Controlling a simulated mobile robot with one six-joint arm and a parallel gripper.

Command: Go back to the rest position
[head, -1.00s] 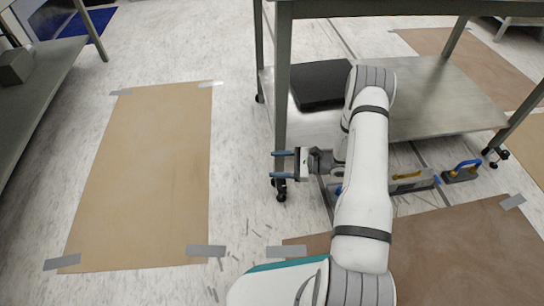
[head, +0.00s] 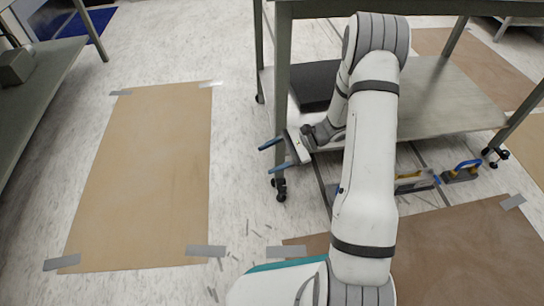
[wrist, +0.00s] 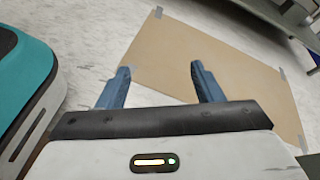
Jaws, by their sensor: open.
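My gripper (head: 272,155) has two blue fingers, spread apart with nothing between them. In the head view it points left, in front of the near leg of a grey-green table. In the wrist view my gripper (wrist: 160,88) shows its fingers apart over pale floor and the edge of a brown paper sheet. My arm reaches up the middle of the head view and bends back toward the gripper, hiding part of the table.
The wheeled table (head: 284,100) has a lower shelf holding a black flat item (head: 312,84). A brown sheet (head: 150,170) is taped to the floor at left. Tools with blue and yellow parts (head: 462,171) lie right of my arm.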

